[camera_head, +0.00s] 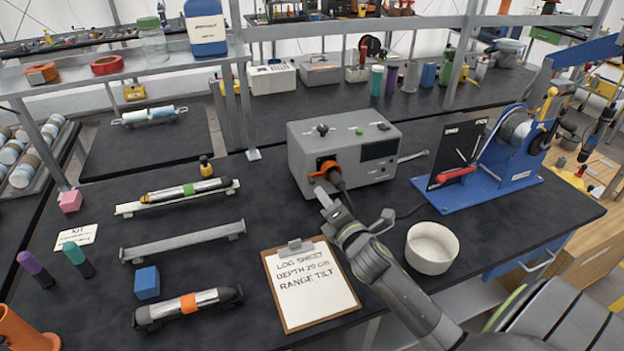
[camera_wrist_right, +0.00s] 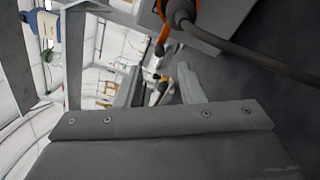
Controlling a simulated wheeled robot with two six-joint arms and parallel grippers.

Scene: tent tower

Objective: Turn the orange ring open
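The orange ring (camera_head: 326,166) sits on the front of a grey instrument box (camera_head: 350,140), around the socket where a dark plug and cable (camera_head: 337,180) enter. In the right wrist view the orange ring (camera_wrist_right: 164,30) shows at the top, partly hidden behind the cable (camera_wrist_right: 235,50). My right gripper (camera_head: 325,198) is just below and in front of the ring, apart from it as far as I can see. In the wrist view its two fingers (camera_wrist_right: 160,88) stand apart with nothing between them. My left gripper is not in view.
A clipboard log sheet (camera_head: 310,284) lies in front of the box. A white bowl (camera_head: 432,248) stands right of my right arm. A blue winch stand (camera_head: 500,150) is further right. The cable runs behind my gripper.

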